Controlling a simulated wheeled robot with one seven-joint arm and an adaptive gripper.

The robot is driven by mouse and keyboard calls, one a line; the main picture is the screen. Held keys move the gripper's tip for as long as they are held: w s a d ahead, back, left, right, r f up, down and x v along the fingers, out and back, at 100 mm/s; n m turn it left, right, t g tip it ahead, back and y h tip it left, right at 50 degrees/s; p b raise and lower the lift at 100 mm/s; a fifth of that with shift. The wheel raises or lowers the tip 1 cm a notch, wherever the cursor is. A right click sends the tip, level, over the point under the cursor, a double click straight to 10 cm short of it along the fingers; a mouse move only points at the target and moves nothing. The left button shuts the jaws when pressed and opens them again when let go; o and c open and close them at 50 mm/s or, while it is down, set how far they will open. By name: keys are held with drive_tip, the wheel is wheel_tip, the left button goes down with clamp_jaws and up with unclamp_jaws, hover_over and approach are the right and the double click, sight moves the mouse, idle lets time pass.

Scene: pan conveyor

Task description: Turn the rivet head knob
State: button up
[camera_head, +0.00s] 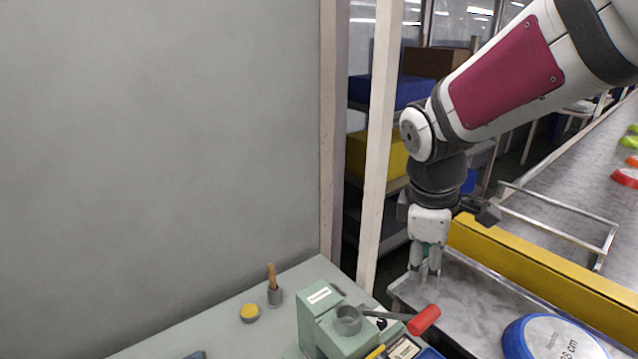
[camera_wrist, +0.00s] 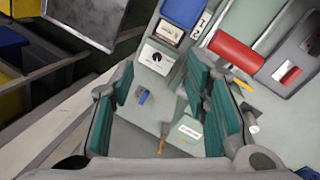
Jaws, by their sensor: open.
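A green riveting machine (camera_head: 328,325) stands on the bench at the bottom of the head view. I cannot tell for certain which part is the rivet head knob. My gripper (camera_head: 425,272) points down, open and empty, above and behind the red handle in the head view. In the wrist view, its teal-padded fingers (camera_wrist: 160,80) are spread apart with nothing between the pads. The red handle (camera_wrist: 236,52) shows beyond the right finger, apart from it.
A grey-green bench (camera_head: 215,335) holds a small pot with a wooden-handled tool (camera_head: 274,294) and a yellow-topped tin (camera_head: 250,312). A metal tray (camera_head: 465,305), a blue-rimmed pan (camera_head: 512,340) and a yellow rail (camera_head: 540,270) lie right. A white post (camera_head: 378,150) stands left of my arm.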

sight(382, 321)
drive_tip(key=w+a+f+n+g+y, duration=0.2)
drive_tip(key=w+f+n, duration=0.8)
drive_tip(key=f, duration=0.3)
wheel_tip(382, 321, down, 14)
drive_tip(key=shift+s+r+p, duration=0.1)
drive_tip(key=shift+p, duration=0.3)
clamp_jaws()
